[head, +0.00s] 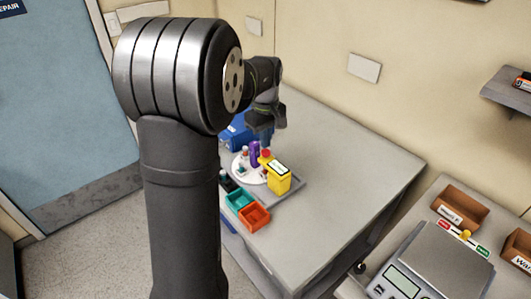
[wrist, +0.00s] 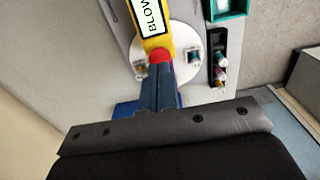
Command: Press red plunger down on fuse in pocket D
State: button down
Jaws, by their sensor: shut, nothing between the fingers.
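The red plunger (head: 266,154) stands over a round white disc (head: 242,173) on the table. In the wrist view the red plunger (wrist: 160,55) shows just beyond my fingertips, partly covered by them. My gripper (head: 266,140) is shut and empty, pointing down close above the plunger. Its closed fingers fill the middle of the wrist view (wrist: 159,68). I cannot tell whether the tips touch the red top. The pocket letters and the fuse under the plunger cannot be made out.
A purple piece (head: 255,152) stands left of the plunger, with a blue object (head: 236,133) behind. A black holder with small vials (wrist: 220,60), a teal bin (head: 240,198) and an orange bin (head: 255,215) are near the front edge. The table's right side (head: 350,160) is clear.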

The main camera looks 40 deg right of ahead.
aim_at(266, 151)
jog(key=shift+r, duration=2.25)
dwell(0.3)
